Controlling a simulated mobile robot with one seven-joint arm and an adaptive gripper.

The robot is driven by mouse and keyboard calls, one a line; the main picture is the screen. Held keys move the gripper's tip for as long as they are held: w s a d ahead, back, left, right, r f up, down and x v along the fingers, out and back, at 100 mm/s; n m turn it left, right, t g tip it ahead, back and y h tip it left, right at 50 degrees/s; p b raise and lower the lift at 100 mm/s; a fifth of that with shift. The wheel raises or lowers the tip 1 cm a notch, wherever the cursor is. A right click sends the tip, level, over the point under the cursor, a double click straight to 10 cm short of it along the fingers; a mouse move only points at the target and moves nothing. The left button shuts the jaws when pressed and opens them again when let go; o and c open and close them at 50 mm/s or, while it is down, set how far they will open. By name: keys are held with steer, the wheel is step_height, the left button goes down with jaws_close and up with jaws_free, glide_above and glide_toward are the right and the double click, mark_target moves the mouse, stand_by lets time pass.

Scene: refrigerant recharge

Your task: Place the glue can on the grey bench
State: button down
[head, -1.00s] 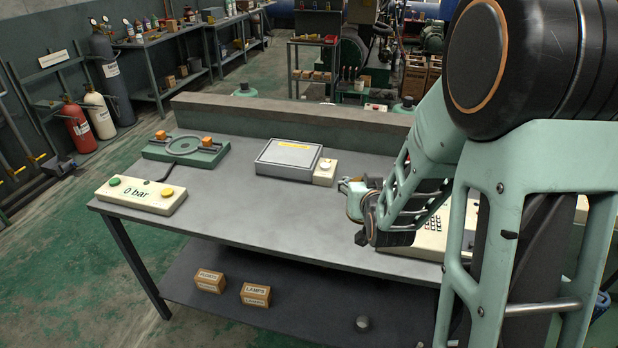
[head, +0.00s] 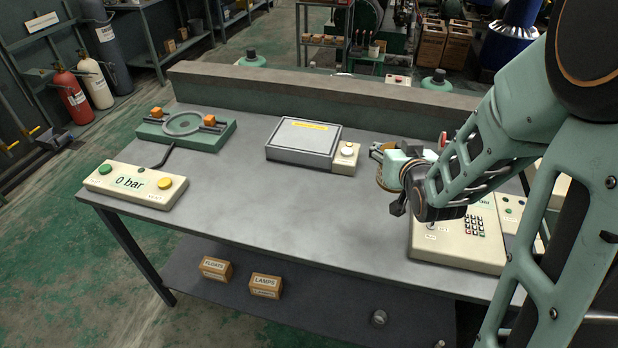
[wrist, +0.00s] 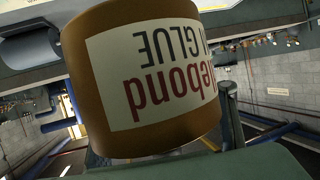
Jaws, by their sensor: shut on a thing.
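The glue can (wrist: 150,80) fills the middle of the wrist view. It is orange-brown with a white label whose red and dark lettering reads upside down. My gripper (head: 384,164) is shut on it. In the head view only a small brownish part of the can (head: 387,180) shows at the gripper; the rest is hidden. The gripper is above the right part of the grey bench (head: 270,205), left of and behind the keypad unit. I cannot tell the exact height of the can above the bench top.
A grey box (head: 303,140) stands mid-bench, left of my gripper. A cream keypad unit (head: 458,240) stands at right. A green fixture (head: 185,132) and a 0 bar panel (head: 135,185) are at left. A raised ledge (head: 300,88) runs behind. The front middle is clear.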

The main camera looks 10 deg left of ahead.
steer(key=s+a+f+n+g+y+b, duration=0.2)
steer(key=s+a+n+y+b, duration=0.15)
steer(key=a, duration=0.35)
steer(key=s+a+f+n+g+y+b, duration=0.1)
steer(key=s+a+f+n+y+b, duration=0.15)
steer(key=s+a, duration=0.3)
steer(key=s+a+f+n+g+y+b, duration=0.2)
steer(key=s+a+b, duration=0.1)
steer(key=a, duration=0.4)
steer(key=b, duration=0.9)
glide_above(263, 210)
steer(key=d, duration=0.1)
steer(key=f, duration=0.6)
steer(key=s+f, duration=0.1)
steer(key=f, duration=0.2)
steer(key=shift+d, duration=0.2)
steer(key=shift+w+a+f, duration=0.2)
steer(key=shift+w+a, duration=0.05)
steer(key=shift+a, duration=0.05)
steer(key=shift+w+a+f+b, duration=0.15)
steer(key=shift+f+b, duration=0.1)
steer(key=shift+b, duration=0.25)
steer(key=f+b, duration=0.3)
steer(key=shift+w+a+f, duration=0.1)
steer(key=shift+a+f, duration=0.1)
